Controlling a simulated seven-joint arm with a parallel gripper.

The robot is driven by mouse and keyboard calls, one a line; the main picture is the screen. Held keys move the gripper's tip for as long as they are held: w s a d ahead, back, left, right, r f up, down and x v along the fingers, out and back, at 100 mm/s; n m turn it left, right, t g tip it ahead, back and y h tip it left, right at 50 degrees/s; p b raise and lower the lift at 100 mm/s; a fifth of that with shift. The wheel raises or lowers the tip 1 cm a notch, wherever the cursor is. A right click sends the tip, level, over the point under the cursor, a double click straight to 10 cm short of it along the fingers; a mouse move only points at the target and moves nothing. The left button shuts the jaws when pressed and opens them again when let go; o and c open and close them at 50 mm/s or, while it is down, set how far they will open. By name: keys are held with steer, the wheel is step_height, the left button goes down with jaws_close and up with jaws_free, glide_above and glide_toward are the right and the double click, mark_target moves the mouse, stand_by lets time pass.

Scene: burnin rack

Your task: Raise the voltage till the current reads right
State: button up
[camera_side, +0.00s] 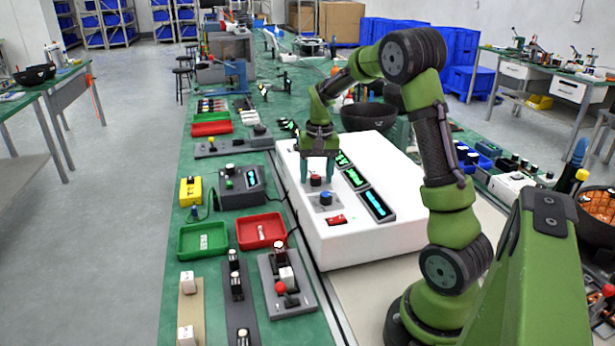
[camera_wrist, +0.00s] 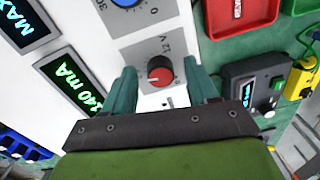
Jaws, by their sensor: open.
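A white power unit (camera_side: 375,239) stands on the bench with a red-capped knob (camera_side: 315,180), a blue knob (camera_side: 326,198) and a red switch (camera_side: 337,219). My gripper (camera_side: 317,172) points down with one finger on each side of the red knob. In the wrist view the red knob (camera_wrist: 160,71), marked 12 V, sits between the open fingers, with gaps visible. A green display (camera_wrist: 72,84) seems to read 140 mA; its first digit is unclear. A blue-white display (camera_wrist: 22,27) shows MAX. The blue knob also shows in the wrist view (camera_wrist: 126,3), cut off by the top edge.
A small dark meter box (camera_side: 241,186), a yellow box (camera_side: 190,191), and red (camera_side: 261,231) and green (camera_side: 204,239) trays lie left of the unit. Switch strips (camera_side: 287,284) stand in front of them. A dark bowl (camera_side: 368,117) stands behind the unit.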

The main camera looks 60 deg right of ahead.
mark_target(319, 177)
step_height(319, 177, up, 17)
steer(key=shift+s+d, duration=0.25)
steer(key=shift+s, duration=0.1)
stand_by(0.3)
steer(key=s+a+f+n+t, duration=0.1)
steer(key=s+a, duration=0.3)
steer(key=a, duration=0.4)
steer(key=s+a+f+n+t+y, duration=0.1)
steer(key=s+a+f+n+t, duration=0.1)
steer(key=a, duration=0.7)
steer(key=s+a+f+n+t, duration=0.2)
steer(key=s+a, duration=0.4)
steer(key=a, duration=0.3)
steer(key=shift+n+t+y, duration=0.3)
steer(key=shift+n+t, duration=0.5)
steer(key=shift+t, duration=0.1)
steer(key=shift+f, duration=0.1)
